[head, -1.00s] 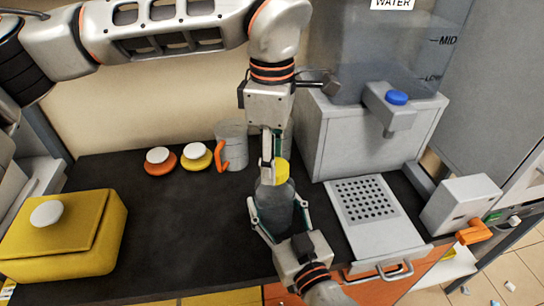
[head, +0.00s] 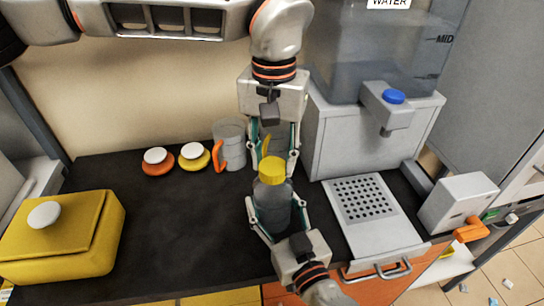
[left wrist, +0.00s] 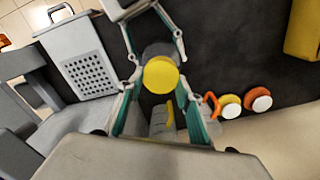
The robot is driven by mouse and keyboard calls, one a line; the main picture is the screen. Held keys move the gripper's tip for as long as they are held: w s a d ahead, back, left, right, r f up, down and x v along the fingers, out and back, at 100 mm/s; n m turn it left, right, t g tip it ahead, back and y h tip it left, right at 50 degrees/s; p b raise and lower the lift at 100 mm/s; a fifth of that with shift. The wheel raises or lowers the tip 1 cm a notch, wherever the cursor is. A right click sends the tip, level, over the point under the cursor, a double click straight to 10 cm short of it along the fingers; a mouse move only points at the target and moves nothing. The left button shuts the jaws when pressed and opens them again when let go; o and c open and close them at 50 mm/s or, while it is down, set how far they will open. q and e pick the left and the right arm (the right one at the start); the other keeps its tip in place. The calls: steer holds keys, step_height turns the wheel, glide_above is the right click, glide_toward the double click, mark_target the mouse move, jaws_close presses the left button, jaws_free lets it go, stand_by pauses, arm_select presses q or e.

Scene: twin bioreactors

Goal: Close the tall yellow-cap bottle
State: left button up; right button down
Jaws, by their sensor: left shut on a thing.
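The tall bottle (head: 272,208) is grey, see-through and upright over the front of the dark worktop. Its yellow cap (head: 273,170) sits at its top; how tightly it is seated cannot be told. My left gripper (head: 273,171) comes down from above, shut with a fingertip on each side of the cap. In the left wrist view the cap (left wrist: 161,73) lies between the fingertips, hiding most of the bottle. My right gripper (head: 276,212) reaches from the front edge, its fingers shut around the bottle's body.
A jug with an orange handle (head: 231,148) and a yellow-handled jug (left wrist: 161,118) stand behind. Two white-knobbed lids, orange (head: 158,168) and yellow (head: 194,163), lie left of them. A yellow box (head: 62,240) is at left; a perforated tray (head: 395,238) and water dispenser (head: 325,140) at right.

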arm_select(q)
steer(key=m, duration=0.4)
steer(key=shift+d, duration=0.15)
steer(key=o, duration=0.8)
steer(key=shift+r, duration=0.1)
steer(key=shift+r, duration=2.2)
steer(key=shift+c, duration=0.3)
